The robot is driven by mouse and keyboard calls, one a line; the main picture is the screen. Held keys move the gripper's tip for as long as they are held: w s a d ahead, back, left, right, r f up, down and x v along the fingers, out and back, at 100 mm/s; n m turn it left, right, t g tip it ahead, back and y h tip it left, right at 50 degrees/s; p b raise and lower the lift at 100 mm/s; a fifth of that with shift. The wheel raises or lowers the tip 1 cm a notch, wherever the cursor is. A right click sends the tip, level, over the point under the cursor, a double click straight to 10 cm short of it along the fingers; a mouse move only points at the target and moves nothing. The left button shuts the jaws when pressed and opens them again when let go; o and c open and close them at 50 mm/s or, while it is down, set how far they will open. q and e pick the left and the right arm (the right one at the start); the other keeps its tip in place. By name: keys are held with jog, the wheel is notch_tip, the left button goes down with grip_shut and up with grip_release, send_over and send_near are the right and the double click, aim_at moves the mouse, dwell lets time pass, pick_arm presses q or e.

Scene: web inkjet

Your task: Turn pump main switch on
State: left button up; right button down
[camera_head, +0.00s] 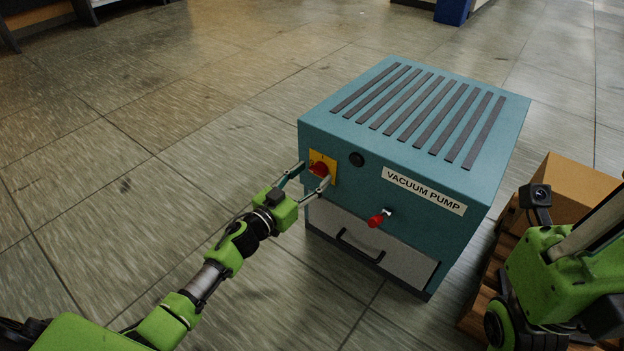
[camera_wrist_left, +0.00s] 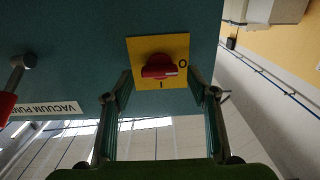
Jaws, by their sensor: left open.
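The main switch (camera_head: 320,168) is a red rotary knob on a yellow plate, at the left of the teal vacuum pump's (camera_head: 330,133) front. The left wrist view shows the red knob (camera_wrist_left: 157,67) close up, with marks O and I on the plate. Its handle lies sideways there, the white line toward the O side. My left gripper (camera_head: 315,173) is open, its fingers on either side of the knob; contact cannot be told. My right gripper's green body (camera_head: 555,265) is at the right edge; its fingers cannot be made out.
A red-handled valve (camera_head: 377,220) sticks out of the pump front, right of the switch. Below is a grey panel with a black handle (camera_head: 360,247). A cardboard box (camera_head: 575,185) and wooden pallet (camera_head: 480,308) stand at right. The tiled floor (camera_head: 130,170) at left is clear.

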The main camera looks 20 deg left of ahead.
pick_arm(q)
jog(key=shift+w+d, duration=0.15)
jog(key=shift+w, duration=0.15)
jog(key=c, duration=1.1)
